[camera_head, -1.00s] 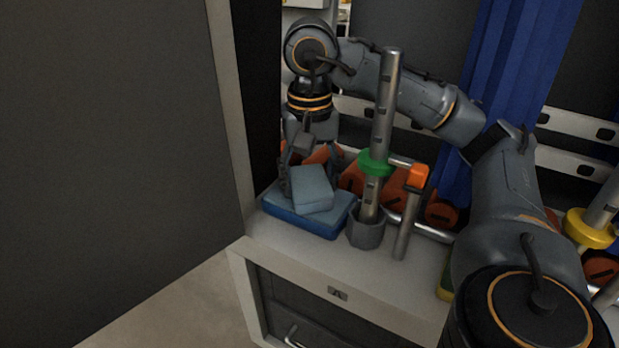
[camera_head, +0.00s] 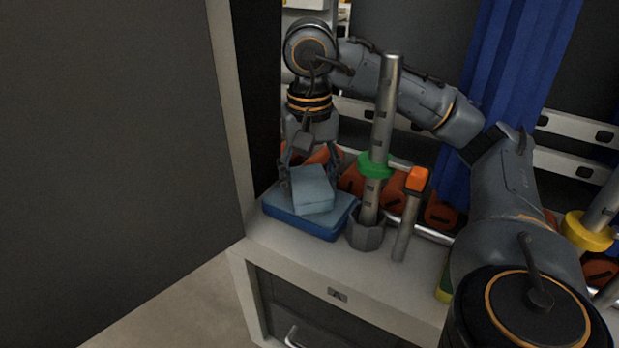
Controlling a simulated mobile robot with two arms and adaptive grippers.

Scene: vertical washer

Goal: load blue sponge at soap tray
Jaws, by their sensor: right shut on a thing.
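The blue sponge (camera_head: 312,190) is a light blue block, tilted on top of the soap tray. The soap tray (camera_head: 318,229) is a low, darker blue tray with a lighter blue top surface, on the white counter at its left end. My right gripper (camera_head: 311,169) points down from above, with its fingers at the back of the sponge, shut on it. The gripper hides the sponge's far edge, and part of the contact is hidden. My left gripper is out of view.
A metal post with a green ring (camera_head: 375,164) stands in a grey holder just right of the tray. An orange-topped tube (camera_head: 416,178) stands beside it. A large dark panel (camera_head: 110,150) fills the left. Orange parts lie behind the tray. The counter front is clear.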

